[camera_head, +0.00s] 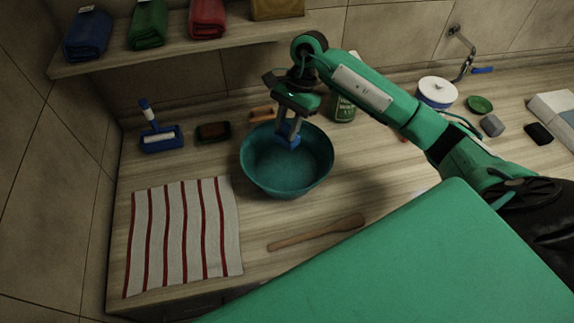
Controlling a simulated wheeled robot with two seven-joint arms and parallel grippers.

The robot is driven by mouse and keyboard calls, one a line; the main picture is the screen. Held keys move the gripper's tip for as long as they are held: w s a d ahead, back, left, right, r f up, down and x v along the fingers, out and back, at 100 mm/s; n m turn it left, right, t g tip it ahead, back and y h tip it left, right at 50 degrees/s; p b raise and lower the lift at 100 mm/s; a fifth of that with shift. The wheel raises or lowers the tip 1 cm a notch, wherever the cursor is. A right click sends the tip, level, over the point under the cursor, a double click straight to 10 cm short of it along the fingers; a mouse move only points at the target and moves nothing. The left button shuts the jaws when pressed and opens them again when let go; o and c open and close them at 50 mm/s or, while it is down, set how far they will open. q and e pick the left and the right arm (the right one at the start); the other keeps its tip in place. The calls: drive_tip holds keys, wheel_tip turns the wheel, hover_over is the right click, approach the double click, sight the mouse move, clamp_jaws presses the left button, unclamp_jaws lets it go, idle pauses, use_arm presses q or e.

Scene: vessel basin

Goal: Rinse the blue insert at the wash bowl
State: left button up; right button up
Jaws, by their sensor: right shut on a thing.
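A teal wash bowl (250,167) stands on the wooden counter, left of the picture's middle. My right gripper (290,128) reaches over it from the right and points down. It is shut on the blue insert (290,141), a small blue piece that shows at the fingertips. The insert is inside the bowl's outline, near its back part. I cannot tell whether it touches water or the bowl wall. The fingers partly hide the insert. My left gripper is not in view.
A striped cloth (180,235) lies front left, a wooden spoon (315,232) front middle. A shelf (185,50) with folded towels hangs above.

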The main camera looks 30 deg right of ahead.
sight(287, 125)
drive_tip(key=shift+r+p, duration=0.3)
drive_tip(key=shift+r, duration=1.75)
drive_tip(key=shift+f, duration=0.1)
